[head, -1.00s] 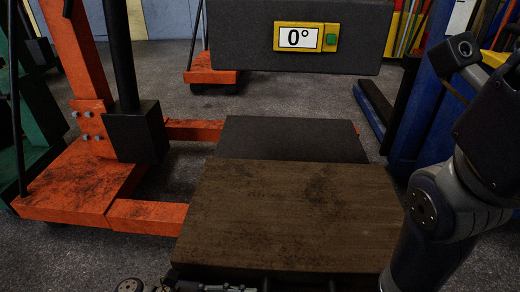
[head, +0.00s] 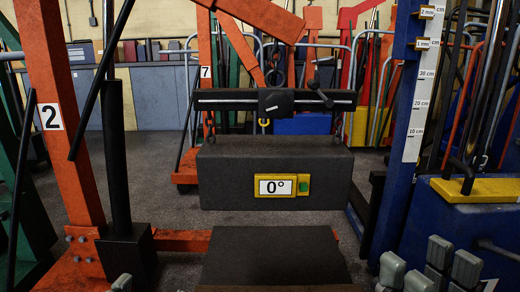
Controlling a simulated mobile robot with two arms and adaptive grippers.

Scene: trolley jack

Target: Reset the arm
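An orange crane post (head: 62,120) with a "2" label stands at the left, with a black cylinder (head: 118,170) and slanted black rod beside it. An orange boom (head: 255,20) crosses the top. Below it, a dark crossbar (head: 225,100) with a small crank handle (head: 319,92) is above a large grey block (head: 230,165). The block's yellow display (head: 282,186) reads 0°. My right gripper (head: 428,270) shows only its grey finger parts at the bottom right, apart from the block; its opening is unclear. A small grey part of my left gripper (head: 122,283) shows at the bottom edge.
A dark platform (head: 270,255) lies in front of the block. A blue post with a centimetre scale (head: 412,100) and a blue body with a yellow top (head: 480,189) stand at the right. Racks and coloured frames fill the background; grey floor shows between.

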